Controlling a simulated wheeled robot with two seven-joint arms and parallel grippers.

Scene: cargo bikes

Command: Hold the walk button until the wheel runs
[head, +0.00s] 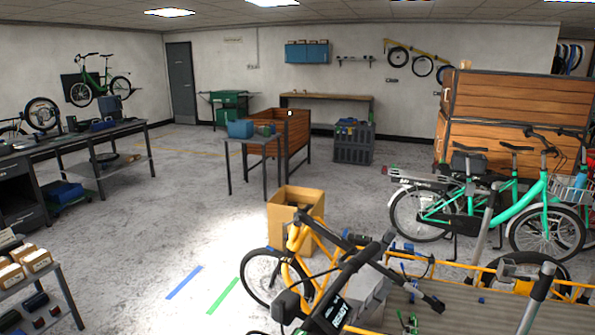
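An orange cargo bike (297,237) stands at the bottom middle and right. A dark spoked wheel (247,287) shows at its left end. Black handlebars cross the bottom middle, with a dark display (338,312) that reads "READY". A grip or lever (287,307) sits left of the display, and another black grip (427,301) is to its right. I cannot make out the walk button at this size. The picture does not show whether the wheel turns. Neither of my grippers can be seen.
A cardboard box (285,216) stands behind the orange bike. Green bikes (520,203) stand at the right. Workbenches line the left, with a shelf of small boxes (36,259) at lower left. Blue (184,282) and green (222,296) floor strips lie on open floor.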

